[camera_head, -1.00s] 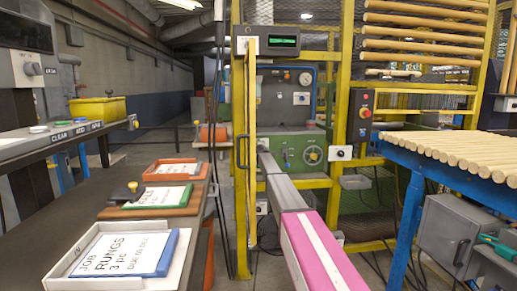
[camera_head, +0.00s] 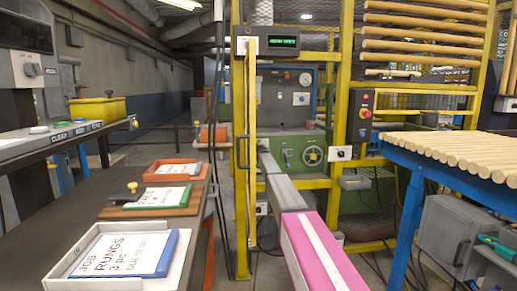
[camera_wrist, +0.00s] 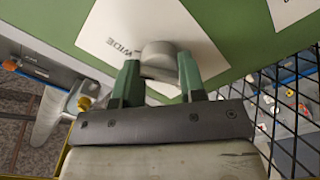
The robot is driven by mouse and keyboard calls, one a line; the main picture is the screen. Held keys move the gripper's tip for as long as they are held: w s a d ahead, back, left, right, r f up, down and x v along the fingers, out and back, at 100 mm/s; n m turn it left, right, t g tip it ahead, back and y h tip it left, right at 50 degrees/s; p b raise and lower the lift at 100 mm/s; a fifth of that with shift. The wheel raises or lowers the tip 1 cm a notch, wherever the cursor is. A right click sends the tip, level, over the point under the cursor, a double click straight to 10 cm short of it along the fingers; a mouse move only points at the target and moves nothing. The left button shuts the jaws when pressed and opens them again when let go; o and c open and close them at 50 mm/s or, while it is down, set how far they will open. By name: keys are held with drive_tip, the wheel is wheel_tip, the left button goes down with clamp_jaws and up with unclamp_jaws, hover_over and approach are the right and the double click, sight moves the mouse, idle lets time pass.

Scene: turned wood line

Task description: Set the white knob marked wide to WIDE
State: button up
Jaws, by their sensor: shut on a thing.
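In the wrist view a pale grey-white knob (camera_wrist: 158,49) stands on a white plate (camera_wrist: 205,42) fixed to a green panel (camera_wrist: 228,25). The plate carries the word WIDE and a dark mark to the left of the knob. My gripper (camera_wrist: 159,72) has its two green fingers shut on the knob, one on each side. No pointer line on the knob is clear, so its setting cannot be read. In the head view my arm reaches toward the green machine front (camera_head: 290,152); the gripper and the held knob cannot be made out there.
Yellow guard posts (camera_head: 345,95) stand close to my arm, and black mesh (camera_wrist: 290,120) lies right of the panel in the wrist view. A blue table with wooden rods (camera_head: 460,150) is at right. A bench with job trays (camera_head: 85,262) is at left.

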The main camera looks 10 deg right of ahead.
drive_tip(key=o, duration=0.9)
drive_tip(key=shift+s, duration=0.1)
drive_tip(key=s, duration=1)
drive_tip(key=shift+s, duration=0.35)
